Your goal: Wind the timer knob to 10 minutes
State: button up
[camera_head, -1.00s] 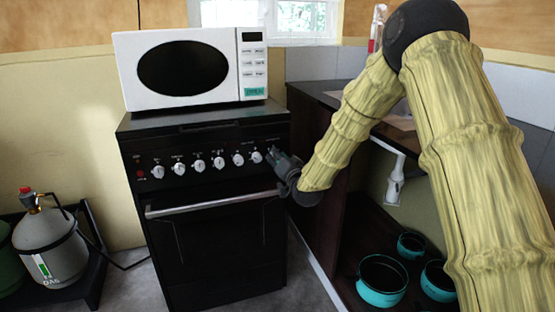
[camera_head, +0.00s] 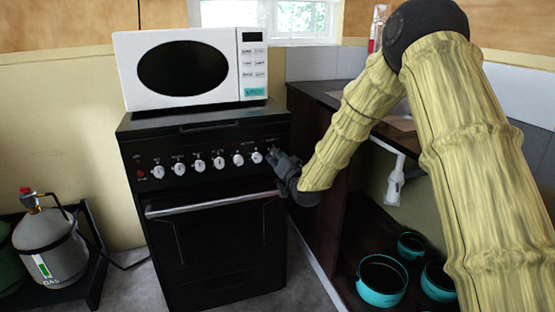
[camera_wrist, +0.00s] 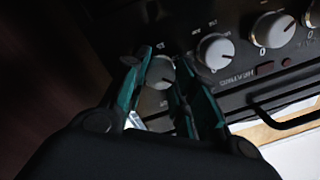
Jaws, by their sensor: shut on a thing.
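The black stove's control panel (camera_head: 206,160) carries a row of white knobs. My gripper (camera_head: 273,156) is at the panel's right end. In the wrist view its two green-edged fingers are on either side of the end knob (camera_wrist: 159,72), shut on it. This knob is grey-white and round; part of it is hidden by the fingers, and in the head view the gripper covers it. I cannot read its label or its setting. The neighbouring knob (camera_wrist: 215,51), with a dark pointer line, is just beside the fingers and free.
The oven door handle (camera_head: 212,204) runs below the knobs. A white microwave (camera_head: 186,68) stands on the stove. A dark counter with teal pots (camera_head: 382,281) below it is at right. A gas bottle (camera_head: 50,246) stands at left.

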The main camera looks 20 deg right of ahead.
dwell(0.4)
jog(key=o, duration=0.8)
jog(key=shift+d, duration=0.1)
jog(key=s, duration=0.8)
jog(key=s+d, duration=0.1)
jog(key=s, duration=0.3)
